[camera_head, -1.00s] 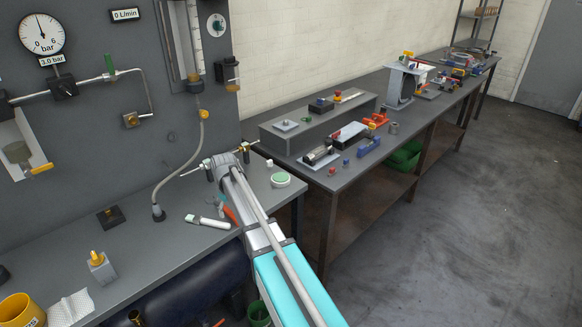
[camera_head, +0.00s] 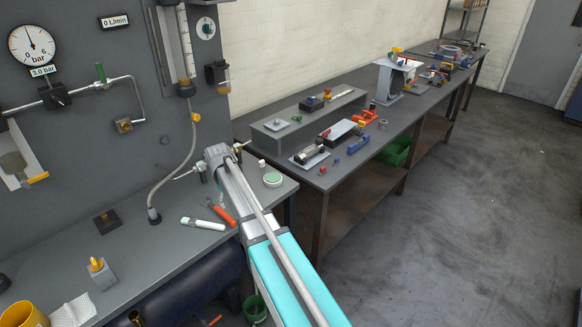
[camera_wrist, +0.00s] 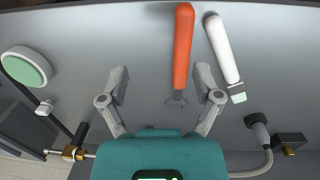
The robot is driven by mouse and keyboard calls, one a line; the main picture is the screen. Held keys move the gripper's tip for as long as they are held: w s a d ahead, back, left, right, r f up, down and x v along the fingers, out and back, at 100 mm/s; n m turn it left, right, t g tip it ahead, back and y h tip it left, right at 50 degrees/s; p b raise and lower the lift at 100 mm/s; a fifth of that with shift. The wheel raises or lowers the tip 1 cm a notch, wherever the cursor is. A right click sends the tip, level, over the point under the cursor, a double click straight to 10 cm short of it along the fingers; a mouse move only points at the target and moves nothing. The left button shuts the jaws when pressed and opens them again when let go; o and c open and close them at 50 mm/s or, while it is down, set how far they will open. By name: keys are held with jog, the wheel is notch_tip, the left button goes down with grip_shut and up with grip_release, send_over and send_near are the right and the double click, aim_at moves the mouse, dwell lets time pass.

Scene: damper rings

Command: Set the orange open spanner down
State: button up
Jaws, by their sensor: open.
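The orange open spanner (camera_head: 224,213) lies on the grey bench, just left of my arm in the head view. In the wrist view the spanner (camera_wrist: 183,48) has its orange handle pointing up the picture and its grey open head low, between the fingers' lines. My gripper (camera_wrist: 161,76) is open, one finger on each side of the spanner with clear gaps, and neither finger touches it. In the head view my wrist hides most of the gripper.
A white tool with a green end (camera_wrist: 222,48) lies close to the right of the spanner; it also shows in the head view (camera_head: 203,223). A round green-topped disc (camera_head: 273,180) sits near the bench corner. A hose (camera_head: 178,165) rises from the bench by the panel.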

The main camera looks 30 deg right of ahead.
jog(key=s+d+r+n+g+h+b, duration=0.1)
jog(key=s+d+h, duration=0.15)
jog(key=d, duration=0.25)
jog(key=s+d+r+h, duration=0.1)
jog(key=d+h, duration=0.2)
jog(key=d, duration=0.1)
jog(key=s+d+r+n+h+b, duration=0.1)
jog(key=s+d+r+h, duration=0.2)
jog(key=d+r+h, duration=0.1)
jog(key=s+d+r+n+t+h+b, duration=0.1)
jog(key=s+d+r+h, duration=0.2)
jog(key=d+r+h, duration=0.2)
jog(key=shift+s+d+r+h, duration=0.15)
jog(key=shift+d+r+h, duration=0.1)
jog(key=shift+r+h, duration=0.9)
jog(key=shift+r+y, duration=0.2)
jog(key=shift+y, duration=0.1)
dwell(0.3)
jog(key=s+a+f+m+y, duration=0.3)
jog(key=s+a+f+y, duration=0.3)
jog(key=a, duration=0.5)
jog(key=s+a+f+m+y, duration=0.3)
jog(key=s+a+f+y, duration=0.4)
jog(key=a+f+y, duration=0.4)
jog(key=shift+s+m, duration=0.25)
jog(key=shift+m, duration=0.15)
